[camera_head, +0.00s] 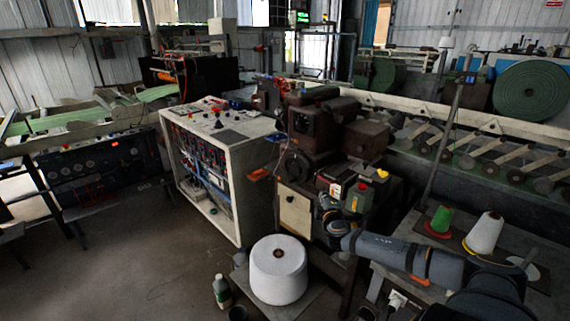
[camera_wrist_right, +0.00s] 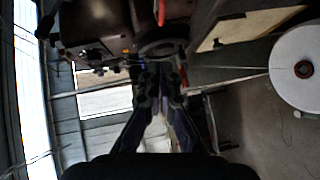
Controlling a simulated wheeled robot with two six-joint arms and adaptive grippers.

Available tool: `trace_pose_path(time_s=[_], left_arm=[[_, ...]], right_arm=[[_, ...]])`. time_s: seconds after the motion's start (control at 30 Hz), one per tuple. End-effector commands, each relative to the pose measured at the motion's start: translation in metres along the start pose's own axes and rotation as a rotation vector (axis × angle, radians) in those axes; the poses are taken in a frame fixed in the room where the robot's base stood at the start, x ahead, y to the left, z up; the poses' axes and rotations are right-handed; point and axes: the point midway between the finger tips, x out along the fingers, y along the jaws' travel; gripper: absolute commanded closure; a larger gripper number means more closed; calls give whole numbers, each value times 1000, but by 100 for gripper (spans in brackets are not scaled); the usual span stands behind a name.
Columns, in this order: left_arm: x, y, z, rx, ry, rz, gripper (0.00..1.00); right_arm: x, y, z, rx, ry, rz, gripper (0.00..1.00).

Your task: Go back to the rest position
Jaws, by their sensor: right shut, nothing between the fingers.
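My right arm reaches in from the lower right of the head view. Its dark right gripper (camera_head: 328,204) is in front of the brown machine (camera_head: 318,127), near its small cabinet and bottles. In the right wrist view the fingers (camera_wrist_right: 160,92) are together, with nothing seen held between them. Whether the gripper touches the machine cannot be told. My left gripper is not in view.
A large white yarn cone (camera_head: 279,268) stands left of my right arm. Green (camera_head: 441,219) and white (camera_head: 485,233) cones stand on a table beyond the forearm. A green bottle (camera_head: 359,198) is close to the gripper. A control cabinet (camera_head: 242,160) stands left; floor farther left is open.

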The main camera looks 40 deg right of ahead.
Motion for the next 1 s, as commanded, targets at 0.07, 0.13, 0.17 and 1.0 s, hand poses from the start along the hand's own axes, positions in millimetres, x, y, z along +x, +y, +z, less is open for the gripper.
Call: trace_pose_path(time_s=[0.07, 0.13, 0.17, 1.0], left_arm=[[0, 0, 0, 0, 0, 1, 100], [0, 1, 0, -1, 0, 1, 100], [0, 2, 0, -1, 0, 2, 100], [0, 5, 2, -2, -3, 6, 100]], right_arm=[[0, 0, 0, 0, 0, 0, 100], [0, 0, 0, 0, 0, 0, 100], [0, 0, 0, 0, 0, 0, 100], [-314, -220, -87, 613, -405, -901, 100]])
